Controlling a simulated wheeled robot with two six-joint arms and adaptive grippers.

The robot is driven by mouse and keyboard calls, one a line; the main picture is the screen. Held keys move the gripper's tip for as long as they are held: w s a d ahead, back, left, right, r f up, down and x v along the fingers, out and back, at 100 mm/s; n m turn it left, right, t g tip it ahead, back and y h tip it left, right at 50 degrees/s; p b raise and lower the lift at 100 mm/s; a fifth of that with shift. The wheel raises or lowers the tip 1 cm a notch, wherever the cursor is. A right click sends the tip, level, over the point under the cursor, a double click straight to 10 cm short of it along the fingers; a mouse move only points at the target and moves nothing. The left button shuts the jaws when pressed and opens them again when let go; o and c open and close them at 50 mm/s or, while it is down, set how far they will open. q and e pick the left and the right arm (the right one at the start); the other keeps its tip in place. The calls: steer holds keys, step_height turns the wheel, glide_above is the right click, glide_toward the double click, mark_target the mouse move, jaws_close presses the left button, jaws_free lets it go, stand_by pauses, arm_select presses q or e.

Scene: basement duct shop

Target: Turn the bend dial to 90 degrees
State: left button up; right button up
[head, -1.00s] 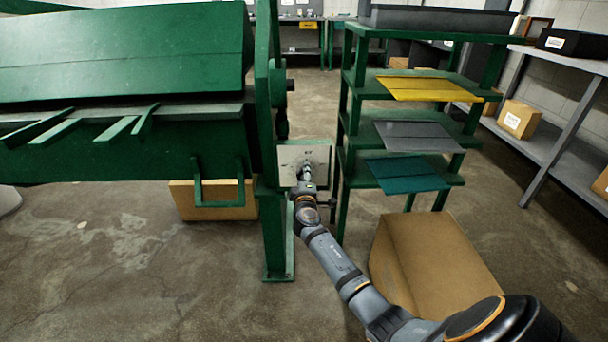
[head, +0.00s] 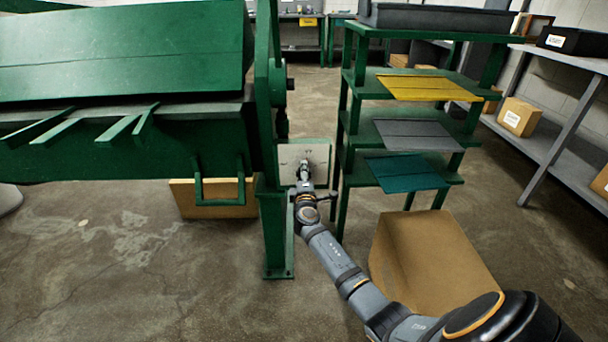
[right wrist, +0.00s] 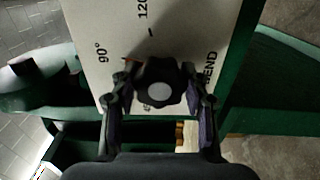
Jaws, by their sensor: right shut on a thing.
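The bend dial is a black lobed knob (right wrist: 160,88) with a pale round centre, on a light plate (right wrist: 185,35) marked 90°, 120 and BEND in the right wrist view. My right gripper (right wrist: 160,100) has a finger on either side of the knob and is shut on it. A small reddish mark shows by the knob's upper left edge, toward the 90° label. In the head view the plate (head: 317,152) is on the green machine's post, and my right gripper (head: 305,172) hides the knob. My left gripper is not in view.
The green bending machine (head: 120,55) fills the left. A green rack (head: 350,130) with yellow, grey and teal sheets stands close right of the plate. A cardboard box (head: 430,260) is on the floor below my right arm. Open floor lies at front left.

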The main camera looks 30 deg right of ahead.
steer(key=shift+f, duration=0.1)
steer(key=o, duration=1.2)
steer(key=shift+c, duration=0.2)
steer(key=shift+s+a, duration=0.1)
steer(key=v, duration=1.2)
